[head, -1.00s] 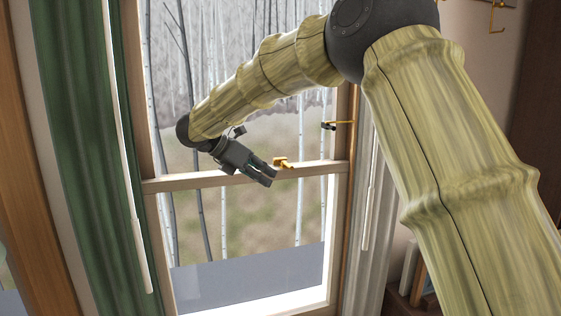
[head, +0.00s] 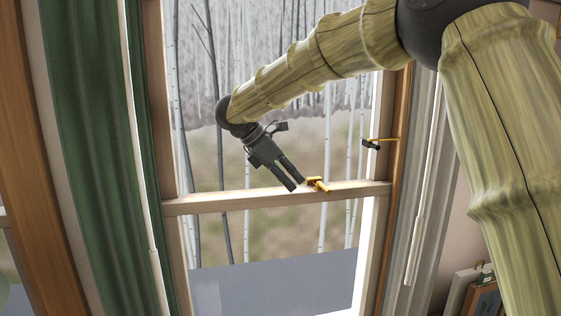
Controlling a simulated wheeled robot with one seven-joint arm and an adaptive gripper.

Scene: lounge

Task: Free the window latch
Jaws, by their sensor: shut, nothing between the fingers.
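The window latch (head: 318,184) is a small gold-coloured piece on the meeting rail (head: 225,204) of the window, right of the middle. My gripper (head: 298,184) is shut and empty, pointing down and to the right. Its fingertips are just left of the latch, at the height of the rail's top edge. I cannot tell whether the fingers touch the latch. The latch itself is mostly in plain view.
A gold and black fitting (head: 371,144) sticks out from the right window frame. A green curtain (head: 85,150) hangs at the left and a pale curtain (head: 425,170) at the right. Framed pictures (head: 482,298) stand low at the right.

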